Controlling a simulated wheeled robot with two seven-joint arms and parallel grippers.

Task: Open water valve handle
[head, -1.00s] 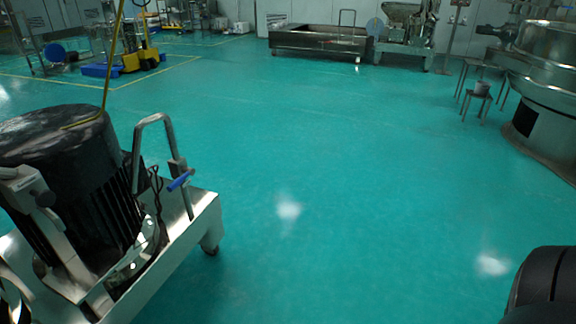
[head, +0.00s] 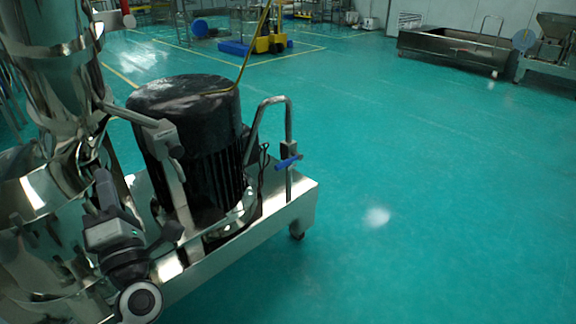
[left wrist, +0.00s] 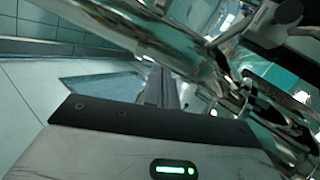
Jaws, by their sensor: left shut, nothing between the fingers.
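A small blue handle (head: 289,161) sits on the bent steel pipe (head: 272,102) at the right end of a wheeled machine base. A red-tipped part (head: 127,15) shows at the top left; I cannot tell whether it is a valve handle. My left gripper (head: 104,182) is in front of the steel machine at the left of the head view, well left of the blue handle and apart from it. In the left wrist view its fingers (left wrist: 165,88) are shut and empty. My right gripper is out of view.
A tall polished steel vessel (head: 55,75) stands at the left. A black ribbed motor (head: 190,140) and a grey lever (head: 145,118) are between my left gripper and the bent pipe. Green floor (head: 430,200) is clear to the right. A steel trough (head: 450,50) stands far back.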

